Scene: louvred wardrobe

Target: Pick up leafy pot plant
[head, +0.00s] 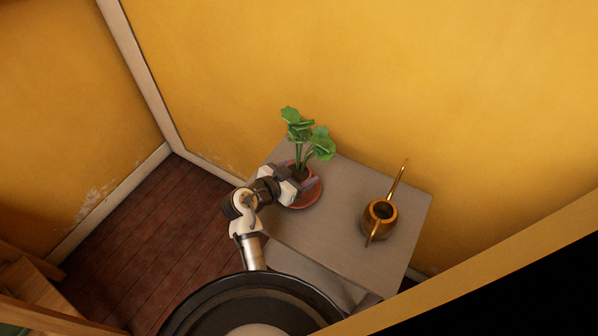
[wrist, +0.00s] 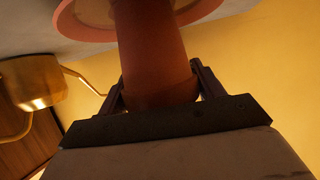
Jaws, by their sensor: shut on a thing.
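The leafy pot plant (head: 309,141) has broad green leaves and a terracotta pot. It is upright over the grey table, with a terracotta saucer (head: 311,196) at its base. In the wrist view the terracotta pot (wrist: 150,50) fills the middle, with the saucer (wrist: 85,22) at the picture's top. My gripper (head: 303,178) reaches in from the left and is shut on the pot. In the wrist view its fingers (wrist: 158,92) stand on both sides of the pot's rim. I cannot tell whether the saucer is touching the table.
A brass watering can (head: 379,220) stands on the right part of the grey table (head: 345,232); it also shows in the wrist view (wrist: 32,82). A yellow wall (head: 400,80) rises behind the table. Wooden floor (head: 160,225) is open to the left.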

